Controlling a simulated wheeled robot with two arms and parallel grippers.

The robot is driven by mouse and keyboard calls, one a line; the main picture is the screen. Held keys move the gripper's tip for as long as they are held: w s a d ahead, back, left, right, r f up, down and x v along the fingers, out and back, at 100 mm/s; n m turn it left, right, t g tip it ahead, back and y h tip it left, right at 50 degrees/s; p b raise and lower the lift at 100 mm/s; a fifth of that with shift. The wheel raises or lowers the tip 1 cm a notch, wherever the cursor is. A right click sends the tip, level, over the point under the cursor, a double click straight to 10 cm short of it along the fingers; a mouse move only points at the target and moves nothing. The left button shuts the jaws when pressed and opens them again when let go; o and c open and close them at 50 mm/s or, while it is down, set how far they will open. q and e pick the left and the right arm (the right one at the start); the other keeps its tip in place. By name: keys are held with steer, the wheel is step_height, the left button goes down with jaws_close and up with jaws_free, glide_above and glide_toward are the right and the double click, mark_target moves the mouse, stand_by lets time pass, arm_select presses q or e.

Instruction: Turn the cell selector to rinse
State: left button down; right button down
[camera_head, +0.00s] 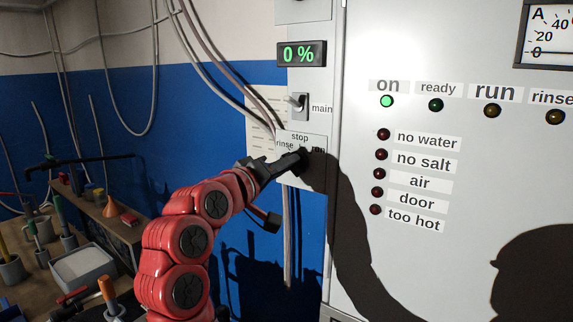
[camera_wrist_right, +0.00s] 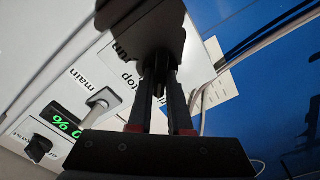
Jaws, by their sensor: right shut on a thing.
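The cell selector is on a small white plate (camera_head: 313,142) at the left edge of the cabinet, labelled "stop" above and "rinse" to the left. The label on the right is mostly hidden. My right gripper (camera_head: 293,162) reaches the plate from the lower left and is shut on the selector's black knob. In the right wrist view the two fingers (camera_wrist_right: 160,92) close around a dark knob in front of the plate. Shadow and the fingers hide which way the knob points. My left gripper is not in view.
Above the selector are the main toggle switch (camera_head: 296,103) and a display (camera_head: 301,54) reading 0 %. On the cabinet the "on" lamp (camera_head: 387,101) is lit green; "run" (camera_head: 492,110) and "rinse" (camera_head: 555,117) look dark. Cables hang beside the plate. A cluttered bench (camera_head: 120,232) stands left.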

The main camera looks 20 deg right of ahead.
steer(key=shift+r, duration=0.1)
steer(key=c, duration=0.8)
jaws_free()
steer(key=shift+c, duration=0.2)
steer(key=b+v, duration=0.4)
steer(key=v, duration=1.3)
steer(key=shift+a, duration=0.2)
steer(key=shift+s, duration=0.15)
